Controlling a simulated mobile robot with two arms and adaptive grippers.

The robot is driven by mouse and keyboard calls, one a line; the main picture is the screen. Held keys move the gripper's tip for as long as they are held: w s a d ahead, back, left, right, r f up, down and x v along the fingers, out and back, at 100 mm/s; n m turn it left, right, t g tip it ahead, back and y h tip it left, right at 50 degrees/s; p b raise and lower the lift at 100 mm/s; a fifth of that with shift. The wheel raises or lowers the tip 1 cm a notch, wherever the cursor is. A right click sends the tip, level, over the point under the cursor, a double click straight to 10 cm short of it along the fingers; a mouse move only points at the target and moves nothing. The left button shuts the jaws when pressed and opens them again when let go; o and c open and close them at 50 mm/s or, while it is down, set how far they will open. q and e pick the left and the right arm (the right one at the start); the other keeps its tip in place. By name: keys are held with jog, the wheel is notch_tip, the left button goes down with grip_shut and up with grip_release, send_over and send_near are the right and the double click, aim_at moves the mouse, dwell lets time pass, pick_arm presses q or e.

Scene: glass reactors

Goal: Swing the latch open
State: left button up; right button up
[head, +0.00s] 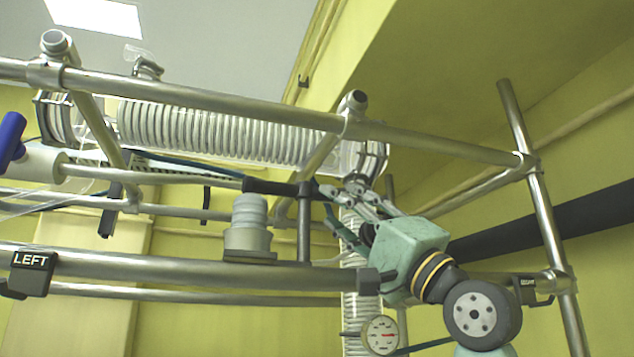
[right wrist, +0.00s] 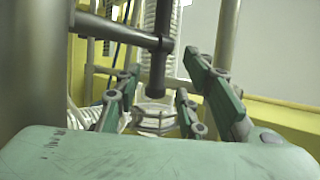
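A dark bar with a black grip (head: 270,187) runs sideways to a dark upright rod (head: 305,225) in the middle of the head view. It looks like the latch, but I cannot be sure. In the right wrist view a dark crossbar and hanging rod (right wrist: 158,70) show ahead of the fingers. My right gripper (head: 334,206) is just right of the upright rod, fingers pointing left towards it. In the right wrist view the gripper (right wrist: 163,78) is open, with the rod's lower end seen between its fingers. Contact cannot be told. My left gripper is not in view.
Steel rails (head: 200,97) cross the space above and below my right gripper. A coiled glass condenser (head: 220,133) lies behind them. A black block marked LEFT (head: 32,262) sits on the lower rail.

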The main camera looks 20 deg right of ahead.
aim_at(320, 197)
jog(key=p+x, duration=0.3)
jog(key=x, duration=0.4)
jog(key=shift+w+a, duration=0.1)
jog(key=shift+a, duration=0.05)
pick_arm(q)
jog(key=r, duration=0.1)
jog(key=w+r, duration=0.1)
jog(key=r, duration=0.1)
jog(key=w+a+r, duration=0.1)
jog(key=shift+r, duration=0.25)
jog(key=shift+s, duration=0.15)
pick_arm(e)
jog(key=shift+f, duration=0.1)
jog(key=shift+c, duration=0.6)
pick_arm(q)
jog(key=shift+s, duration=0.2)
pick_arm(e)
grip_shut()
